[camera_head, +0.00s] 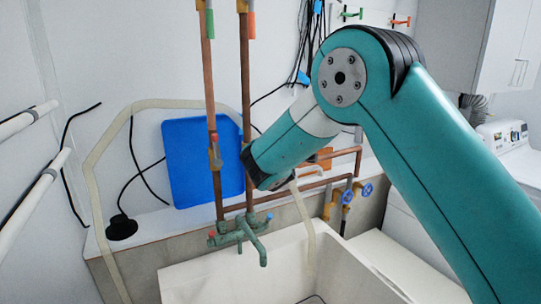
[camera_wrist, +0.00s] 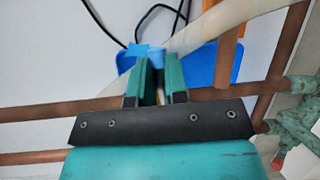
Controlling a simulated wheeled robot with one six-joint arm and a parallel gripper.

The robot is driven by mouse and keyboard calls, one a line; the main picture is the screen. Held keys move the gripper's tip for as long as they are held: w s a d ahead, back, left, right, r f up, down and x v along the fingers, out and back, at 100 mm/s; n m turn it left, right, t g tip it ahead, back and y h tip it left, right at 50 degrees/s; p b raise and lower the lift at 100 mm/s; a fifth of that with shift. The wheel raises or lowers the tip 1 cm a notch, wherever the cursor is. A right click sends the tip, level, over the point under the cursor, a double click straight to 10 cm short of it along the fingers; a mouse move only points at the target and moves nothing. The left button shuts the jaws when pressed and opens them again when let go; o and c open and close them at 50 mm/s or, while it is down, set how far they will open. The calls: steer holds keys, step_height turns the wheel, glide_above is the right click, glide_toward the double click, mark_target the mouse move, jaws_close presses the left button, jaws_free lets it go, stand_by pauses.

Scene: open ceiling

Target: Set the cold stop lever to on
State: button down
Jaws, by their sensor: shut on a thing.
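My gripper (camera_wrist: 157,75) is shut in the wrist view, its two teal fingers close together across a copper pipe. A small light-blue piece, apparently the cold stop lever (camera_wrist: 156,56), shows at the fingertips; the rest is hidden between the fingers, so I cannot tell its angle. In the head view my wrist covers the right upright copper pipe at mid height, and the fingers are hidden. A brass valve with a red tip (camera_head: 214,140) sits on the left upright pipe beside it.
A blue board (camera_head: 186,170) leans on the wall behind the pipes. A green faucet (camera_head: 240,233) stands below, over a white sink (camera_head: 235,275). Green (camera_head: 210,24) and orange (camera_head: 251,25) levers are higher up. Blue-wheeled valves (camera_head: 347,196) are at the right.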

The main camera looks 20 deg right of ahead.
steer(key=shift+s+a+r+n+t+b, duration=0.15)
steer(key=shift+a+r+n+t, duration=0.35)
steer(key=shift+n, duration=0.95)
steer(key=shift+a+r+n+t+b, duration=0.25)
steer(key=shift+r+n+t, duration=0.4)
steer(key=shift+n, duration=0.75)
steer(key=shift+s+a+r+n+t+b, duration=0.1)
steer(key=shift+a+r+n+t+b, duration=0.2)
steer(key=shift+n+t, duration=0.8)
steer(key=shift+r+n+g, duration=0.1)
steer(key=shift+n+g, duration=0.25)
steer(key=shift+n, duration=0.1)
steer(key=c, duration=1.2)
jaws_free()
steer(key=shift+o, duration=0.3)
steer(key=shift+r, duration=0.1)
